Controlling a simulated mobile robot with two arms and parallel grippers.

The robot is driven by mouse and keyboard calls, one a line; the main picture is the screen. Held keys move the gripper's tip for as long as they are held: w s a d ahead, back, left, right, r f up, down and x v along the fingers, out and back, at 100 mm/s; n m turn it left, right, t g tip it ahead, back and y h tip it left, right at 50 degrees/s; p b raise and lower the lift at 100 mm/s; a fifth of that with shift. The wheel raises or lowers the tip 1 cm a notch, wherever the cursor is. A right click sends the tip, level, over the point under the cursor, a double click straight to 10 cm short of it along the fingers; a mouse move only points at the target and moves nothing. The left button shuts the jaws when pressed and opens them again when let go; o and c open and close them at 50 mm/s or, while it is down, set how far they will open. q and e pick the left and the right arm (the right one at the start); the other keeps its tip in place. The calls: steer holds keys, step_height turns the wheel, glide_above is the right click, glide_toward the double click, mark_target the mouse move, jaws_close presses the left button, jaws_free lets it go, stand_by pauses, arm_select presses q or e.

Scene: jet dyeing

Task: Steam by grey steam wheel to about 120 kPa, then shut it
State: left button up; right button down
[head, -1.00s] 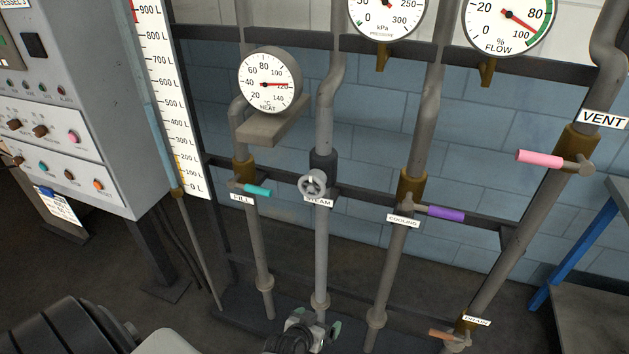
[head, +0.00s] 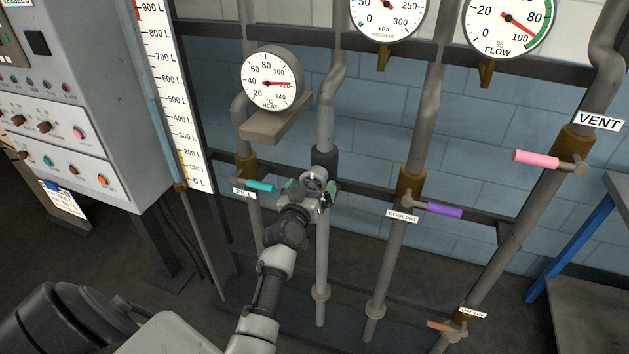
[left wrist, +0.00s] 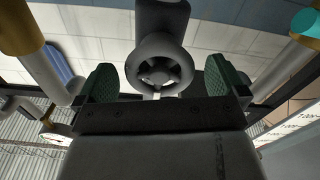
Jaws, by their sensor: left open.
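The grey steam wheel (head: 314,179) sits on the steam pipe in the middle of the rack. In the left wrist view the wheel (left wrist: 160,70) is straight ahead, in the gap between the fingers and a little beyond them. My left gripper (head: 306,192) is open right in front of the wheel, and its green-padded fingers (left wrist: 160,82) show on either side. I cannot tell whether they touch it. The STEAM label is hidden behind my gripper. My right gripper is not in view.
The FILL valve's teal handle (head: 261,186) is close to the left of my gripper. The COOLING valve's purple handle (head: 444,209) and the VENT valve's pink handle (head: 536,159) are to the right. The heat gauge (head: 271,79) reads near 120 °C.

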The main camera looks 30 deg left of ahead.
arm_select(q)
steer(key=shift+x, duration=1.2)
steer(key=c, duration=0.9)
steer(key=shift+d+n, duration=0.1)
steer(key=shift+n, duration=0.2)
steer(key=n, duration=0.4)
steer(key=shift+n+p, duration=0.3)
steer(key=shift+p, duration=0.1)
steer(key=n, duration=0.5)
steer(key=shift+d+r, duration=0.1)
